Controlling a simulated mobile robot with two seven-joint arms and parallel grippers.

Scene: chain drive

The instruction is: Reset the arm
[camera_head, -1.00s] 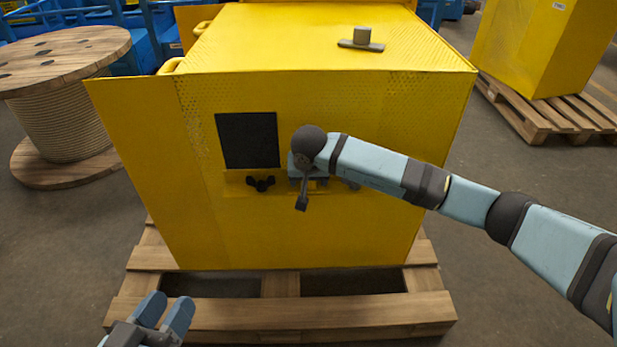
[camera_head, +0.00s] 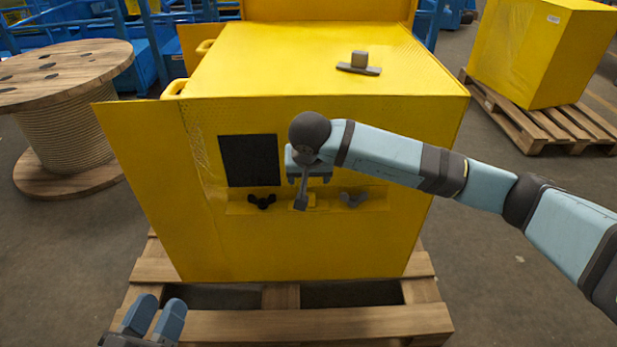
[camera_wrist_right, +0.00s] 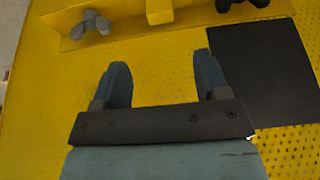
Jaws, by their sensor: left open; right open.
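My right arm (camera_head: 405,162) reaches in from the right to the front of the yellow cabinet (camera_head: 300,245). Its gripper (camera_head: 308,180) shows in the head view, partly hidden by my wrist. In the right wrist view the gripper (camera_wrist_right: 160,62) has its fingers spread with only the yellow panel between them. My left gripper (camera_head: 156,314) is at the bottom left, open and empty, in front of the pallet.
A ledge on the cabinet front bears a dark wing nut (camera_head: 262,201) and a grey wing nut (camera_head: 353,200). A black panel (camera_head: 250,160) is to their upper left. A grey part (camera_head: 359,65) lies on top. A cable spool (camera_head: 62,120) stands left.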

